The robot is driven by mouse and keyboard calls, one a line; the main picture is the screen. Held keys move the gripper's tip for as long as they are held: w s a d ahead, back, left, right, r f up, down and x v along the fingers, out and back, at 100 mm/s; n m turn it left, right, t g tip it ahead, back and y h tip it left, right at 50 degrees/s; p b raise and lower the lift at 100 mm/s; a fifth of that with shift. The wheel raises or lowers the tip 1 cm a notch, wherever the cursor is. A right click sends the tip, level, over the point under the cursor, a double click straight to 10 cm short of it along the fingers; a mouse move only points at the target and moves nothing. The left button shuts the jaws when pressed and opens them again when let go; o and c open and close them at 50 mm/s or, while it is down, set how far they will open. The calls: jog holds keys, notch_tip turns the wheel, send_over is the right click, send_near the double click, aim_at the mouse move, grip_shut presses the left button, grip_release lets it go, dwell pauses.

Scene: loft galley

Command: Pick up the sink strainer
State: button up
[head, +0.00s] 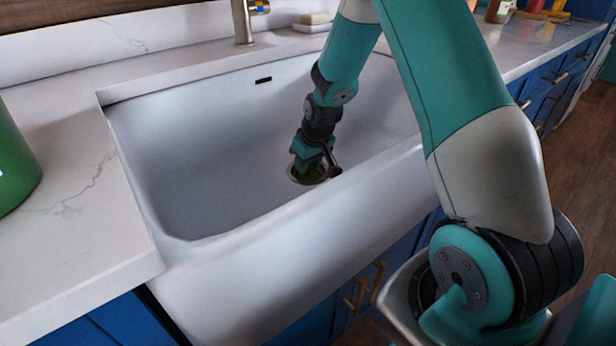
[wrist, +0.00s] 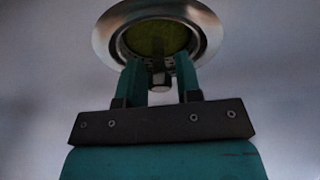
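The sink strainer (wrist: 160,38) lies at the drain in the sink's floor. It shows as a round, dull green face inside a wide shiny metal rim (wrist: 103,33). A small grey knob (wrist: 160,75) stands at its near side. In the wrist view my gripper (wrist: 158,70) has its two teal fingers apart, one on each side of the knob, with a visible gap. In the head view my gripper (head: 318,160) points down at the drain and hides most of the strainer; a little green (head: 312,180) shows below it.
The deep white sink (head: 200,150) has high walls around my gripper, and its basin is otherwise empty. A tap (head: 243,22) and a soap dish (head: 312,27) stand behind it. A green container (head: 12,165) stands on the left counter.

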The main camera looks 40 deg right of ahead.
jog(key=shift+w+f, duration=0.2)
jog(key=shift+f, duration=0.4)
grip_shut()
jog(key=shift+r, duration=0.2)
